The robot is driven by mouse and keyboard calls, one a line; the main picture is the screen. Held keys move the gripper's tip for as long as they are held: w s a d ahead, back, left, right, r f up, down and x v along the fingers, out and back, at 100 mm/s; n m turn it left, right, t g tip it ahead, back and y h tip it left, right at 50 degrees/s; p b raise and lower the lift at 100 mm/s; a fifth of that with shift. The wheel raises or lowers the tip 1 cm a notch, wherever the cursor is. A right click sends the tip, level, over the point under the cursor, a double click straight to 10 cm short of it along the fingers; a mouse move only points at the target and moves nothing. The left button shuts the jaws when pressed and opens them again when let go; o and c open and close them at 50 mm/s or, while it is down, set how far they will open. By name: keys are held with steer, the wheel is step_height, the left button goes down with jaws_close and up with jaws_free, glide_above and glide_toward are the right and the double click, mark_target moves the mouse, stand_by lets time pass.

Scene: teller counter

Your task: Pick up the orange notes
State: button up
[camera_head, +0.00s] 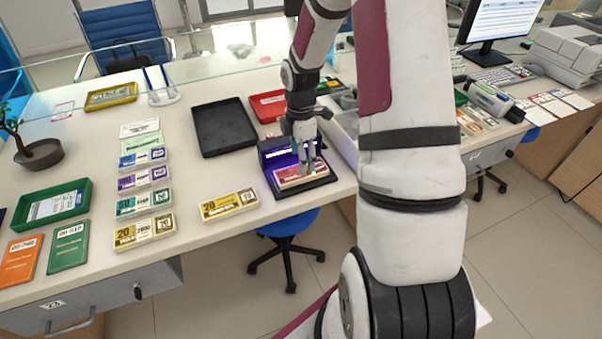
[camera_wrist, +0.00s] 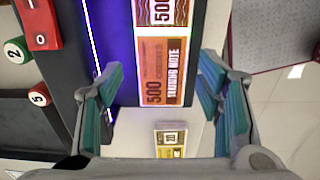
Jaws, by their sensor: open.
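The orange notes (camera_head: 289,177) lie as a banded stack on a black device with a purple-lit slot, near the counter's front edge. In the wrist view the orange notes (camera_wrist: 176,52) show "500 credits" and "training note". My gripper (camera_head: 308,166) is directly over the stack, pointing down. In the wrist view my gripper (camera_wrist: 160,88) has its teal-padded fingers apart, one on each side of the stack, with nothing held between them. I cannot tell whether the fingertips are level with the notes.
A yellow stack (camera_head: 228,204) lies left of the black device (camera_head: 322,182). A column of note stacks stands further left. A black tray (camera_head: 224,127) and a red tray (camera_head: 266,106) are behind. Numbered round pieces (camera_wrist: 39,95) show left in the wrist view.

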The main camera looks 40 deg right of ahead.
step_height(320, 180, down, 4)
steer(key=shift+s+f, duration=0.15)
steer(key=shift+f, duration=0.1)
steer(key=c, duration=1.1)
steer(key=shift+r, duration=0.1)
